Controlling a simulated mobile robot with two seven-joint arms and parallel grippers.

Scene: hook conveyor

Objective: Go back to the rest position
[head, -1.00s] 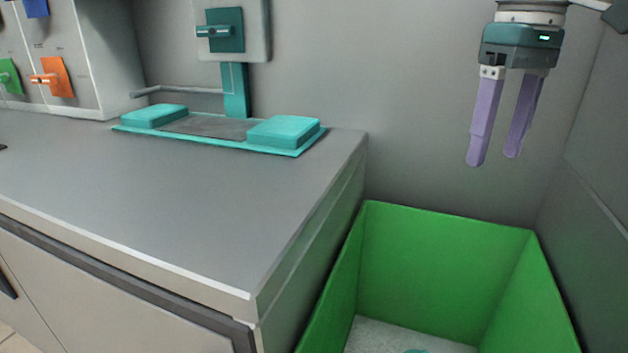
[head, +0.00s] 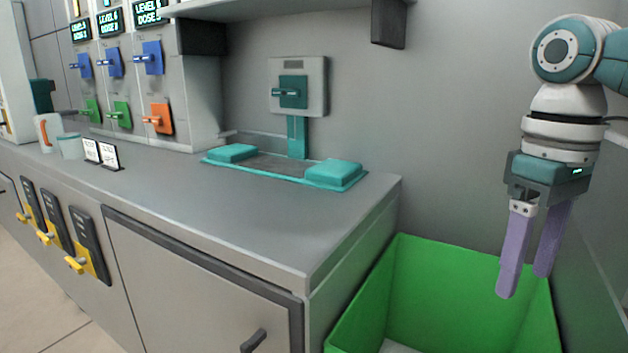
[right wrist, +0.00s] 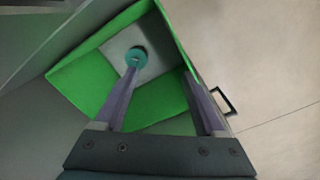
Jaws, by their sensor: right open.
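My right gripper (head: 525,272) hangs fingers-down at the right of the head view, over the right side of the green bin (head: 470,300). Its two purple fingers are apart with nothing between them. In the right wrist view the fingers (right wrist: 165,100) point down toward the bin (right wrist: 85,80), and a teal ring-shaped object (right wrist: 135,57) lies on the bin's pale floor. My left gripper is not in view.
A grey counter (head: 260,215) stands left of the bin, with a teal fixture (head: 270,170) near its right end. Dispensers with blue levers (head: 153,57) and an orange lever (head: 158,118) stand behind. A shelf overhangs the counter.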

